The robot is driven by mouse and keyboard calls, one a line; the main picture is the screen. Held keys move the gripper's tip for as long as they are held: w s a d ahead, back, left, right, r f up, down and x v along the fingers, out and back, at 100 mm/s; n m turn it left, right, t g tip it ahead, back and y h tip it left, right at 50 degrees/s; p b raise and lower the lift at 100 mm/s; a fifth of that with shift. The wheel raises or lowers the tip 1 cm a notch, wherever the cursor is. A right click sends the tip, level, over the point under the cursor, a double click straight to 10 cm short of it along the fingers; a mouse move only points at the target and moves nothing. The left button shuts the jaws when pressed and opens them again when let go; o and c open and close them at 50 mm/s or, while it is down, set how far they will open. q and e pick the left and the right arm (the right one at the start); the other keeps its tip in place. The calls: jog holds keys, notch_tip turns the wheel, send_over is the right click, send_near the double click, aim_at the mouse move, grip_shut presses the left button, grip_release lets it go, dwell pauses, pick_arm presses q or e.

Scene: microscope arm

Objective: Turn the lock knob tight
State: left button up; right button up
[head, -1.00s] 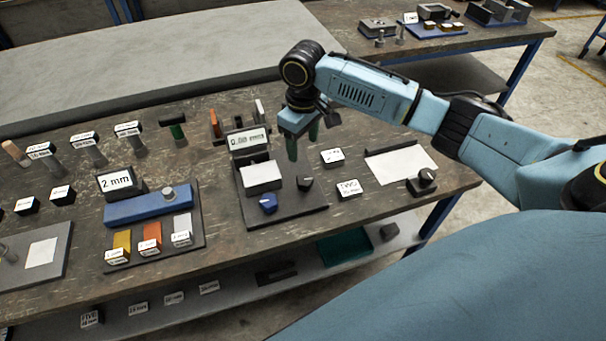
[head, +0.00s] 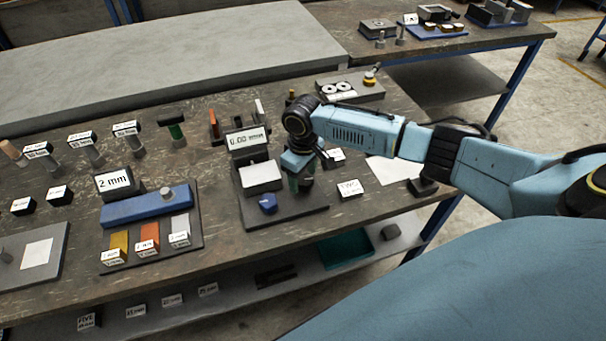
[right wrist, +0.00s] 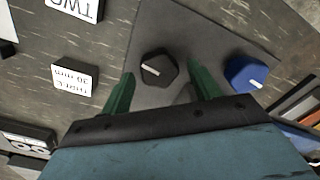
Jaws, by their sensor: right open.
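A black knob (right wrist: 158,69) with a white pointer line sits on the dark base plate (right wrist: 183,28) of the gauge stand. A blue knob (right wrist: 245,74) with a white line sits beside it; it also shows in the head view (head: 267,203). No marking shows which of the two is the lock knob. My right gripper (right wrist: 161,84) is open, with its green fingers on either side of the black knob in the wrist view and nothing between them gripped. In the head view my right gripper (head: 298,184) partly hides the black knob (head: 306,181). My left gripper is not in view.
The gauge display (head: 247,138) reads about 0.00 mm and stands behind a white block (head: 261,177). A label block marked TWO (head: 350,188) and a white sheet (head: 392,169) lie to the right. A blue block on a tray (head: 148,206) stands to the left.

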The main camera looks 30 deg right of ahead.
jog(key=c, duration=1)
jog(key=m+p, duration=0.2)
jog(key=p, duration=0.1)
jog(key=m+p, duration=0.2)
jog(key=p, duration=0.1)
jog(key=m+p, duration=0.2)
jog(key=p, duration=0.1)
jog(key=shift+r+m, duration=0.25)
jog(key=shift+m, duration=0.05)
jog(key=m+p, duration=0.3)
jog(key=m, duration=0.1)
jog(key=shift+d+f+m+p, duration=0.1)
jog(key=shift+d+m+p, duration=0.05)
jog(key=shift+m+p, duration=0.15)
jog(key=m+p, duration=0.1)
jog(key=m, duration=0.2)
jog(key=shift+d+p, duration=0.1)
jog(key=shift+p, duration=0.2)
jog(key=shift+m+p, duration=0.35)
jog(key=shift+m, duration=0.55)
jog(key=shift+d+f, duration=0.1)
jog(key=o, duration=1)
jog(key=shift+s, duration=0.1)
